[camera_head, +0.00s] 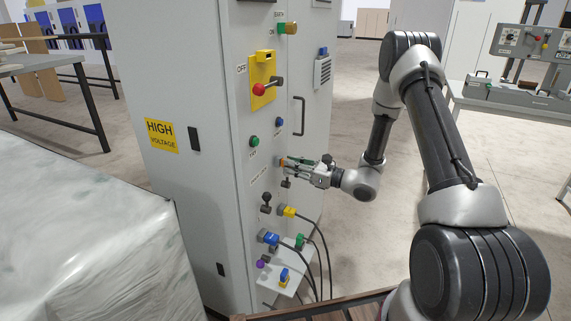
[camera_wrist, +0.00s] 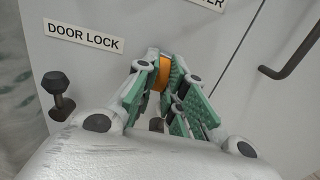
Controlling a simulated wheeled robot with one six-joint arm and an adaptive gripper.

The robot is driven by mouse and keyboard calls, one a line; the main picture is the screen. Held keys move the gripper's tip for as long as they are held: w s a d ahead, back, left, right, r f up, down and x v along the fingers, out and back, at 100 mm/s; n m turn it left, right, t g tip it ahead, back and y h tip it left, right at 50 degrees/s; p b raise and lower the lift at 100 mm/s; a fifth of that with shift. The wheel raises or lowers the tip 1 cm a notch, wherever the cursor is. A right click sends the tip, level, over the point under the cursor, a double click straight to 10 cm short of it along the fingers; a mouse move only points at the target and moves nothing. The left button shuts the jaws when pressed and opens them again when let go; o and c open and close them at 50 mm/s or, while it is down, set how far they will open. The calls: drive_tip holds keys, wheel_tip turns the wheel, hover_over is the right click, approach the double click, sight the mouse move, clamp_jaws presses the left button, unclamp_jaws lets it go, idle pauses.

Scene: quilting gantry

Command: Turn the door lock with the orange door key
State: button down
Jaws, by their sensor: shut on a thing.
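My gripper (camera_head: 286,163) reaches the front of the grey cabinet (camera_head: 216,220) from the right. In the wrist view my gripper (camera_wrist: 165,75) has its green-padded fingers shut on the orange door key (camera_wrist: 163,70), close to the cabinet face. A little of the orange key (camera_head: 278,161) also shows in the head view. The DOOR LOCK label (camera_wrist: 84,38) is up and left of the fingers. The door lock itself is hidden behind the key and fingers, so I cannot tell how far the key sits in it.
A black knob (camera_wrist: 57,88) sticks out left of my fingers, and a black door handle (camera_wrist: 294,52) is at the right. Yellow (camera_head: 289,212) and blue (camera_head: 269,238) plugs with cables are below. Open floor lies right of the cabinet.

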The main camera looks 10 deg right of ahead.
drive_tip(key=c, duration=1.9)
unclamp_jaws()
drive_tip(key=shift+n, duration=0.5)
drive_tip(key=o, duration=0.5)
